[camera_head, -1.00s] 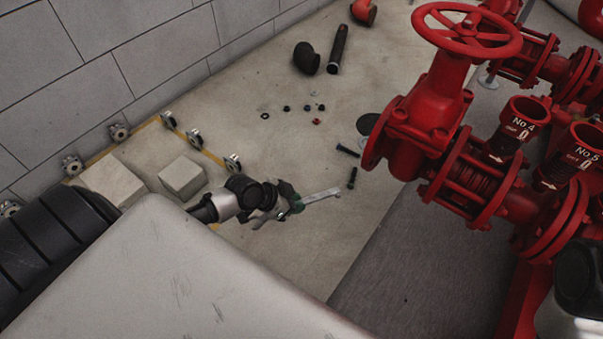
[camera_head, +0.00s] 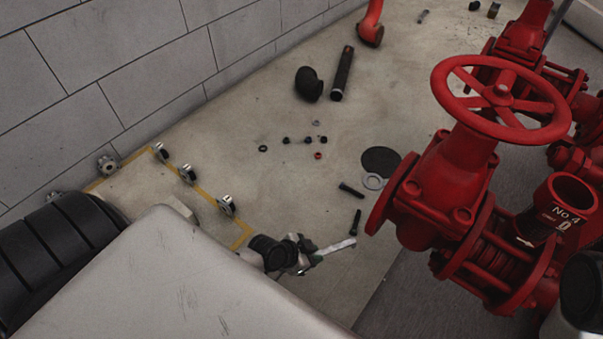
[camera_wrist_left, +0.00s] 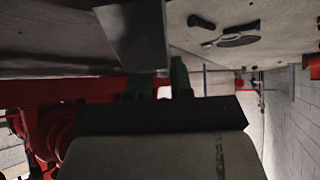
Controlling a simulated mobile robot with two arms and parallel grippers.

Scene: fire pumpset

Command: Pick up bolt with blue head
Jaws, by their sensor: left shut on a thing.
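Two dark bolts lie on the floor left of the red valve: an upper bolt (camera_head: 351,190) and a lower bolt (camera_head: 356,222). I cannot make out a blue head on either. My left gripper (camera_head: 310,257) is shut on a flat silver wrench-like tool (camera_head: 336,248), whose free end points right, just below the lower bolt in the picture. In the left wrist view, the green fingers (camera_wrist_left: 172,82) and the grey tool (camera_wrist_left: 134,34) fill the middle, and one dark bolt (camera_wrist_left: 202,22) shows beyond. My right gripper is out of view.
A red valve with a handwheel (camera_head: 502,95) and pipework stand at right. A washer (camera_head: 374,181) and a dark disc (camera_head: 381,161) lie by the bolts. Several small nuts (camera_head: 308,140), a black elbow (camera_head: 308,84) and a black pipe (camera_head: 342,74) lie farther back.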

